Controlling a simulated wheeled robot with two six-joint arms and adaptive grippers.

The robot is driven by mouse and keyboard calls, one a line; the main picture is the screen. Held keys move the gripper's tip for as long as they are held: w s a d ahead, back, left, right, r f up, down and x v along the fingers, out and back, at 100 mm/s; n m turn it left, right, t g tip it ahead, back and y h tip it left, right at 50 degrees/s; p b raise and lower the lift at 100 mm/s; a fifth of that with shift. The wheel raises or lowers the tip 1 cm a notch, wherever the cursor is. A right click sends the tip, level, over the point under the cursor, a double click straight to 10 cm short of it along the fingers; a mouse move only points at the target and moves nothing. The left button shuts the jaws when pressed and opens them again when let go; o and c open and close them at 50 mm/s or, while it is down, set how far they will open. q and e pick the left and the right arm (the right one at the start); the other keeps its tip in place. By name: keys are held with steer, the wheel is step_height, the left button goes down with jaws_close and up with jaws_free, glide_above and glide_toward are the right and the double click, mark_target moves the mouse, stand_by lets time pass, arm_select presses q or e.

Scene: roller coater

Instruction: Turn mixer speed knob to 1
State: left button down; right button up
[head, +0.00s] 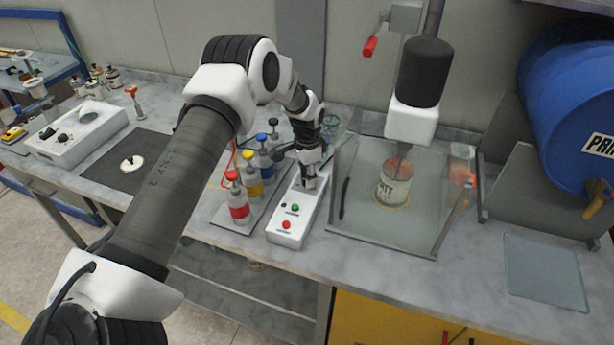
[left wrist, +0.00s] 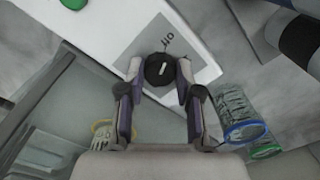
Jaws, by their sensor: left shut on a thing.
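The mixer control box (head: 290,222) is a white box on the bench with a green and a red button on its near part. My left gripper (head: 310,184) reaches down over its far end. In the left wrist view the black speed knob (left wrist: 159,69) with a white mark sits on a grey label reading "off". My left gripper (left wrist: 157,88) has its fingers on both sides of the knob and is shut on it. In the head view the gripper hides the knob. The mixer (head: 411,120) stands to the right, above a can (head: 393,184) inside a clear guard. My right gripper is not in view.
Bottles with red, yellow and blue bodies (head: 238,205) stand close to the left of the box. The clear guard (head: 350,215) is close on its right. A blue drum (head: 570,100) is at the far right. A glass beaker (head: 330,124) stands behind the gripper.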

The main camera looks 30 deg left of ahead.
arm_select(q)
steer(key=shift+s+f+m+b, duration=0.15)
steer(key=shift+f+m+b, duration=0.3)
steer(key=shift+m+b, duration=0.7)
steer(key=m+b, duration=0.1)
steer(key=m, duration=0.1)
steer(key=shift+m, duration=0.35)
steer(key=m+b, duration=0.1)
steer(key=m, duration=0.1)
steer(key=shift+d+m+b, duration=0.1)
steer(key=shift+m+b, duration=0.2)
steer(key=shift+r+m+b, duration=0.1)
steer(key=shift+m+b, duration=0.4)
steer(key=shift+m, duration=1.4)
steer(key=c, duration=0.8)
jaws_free()
steer(key=shift+o, duration=0.2)
steer(key=shift+w+r, duration=0.1)
steer(key=shift+w, duration=0.1)
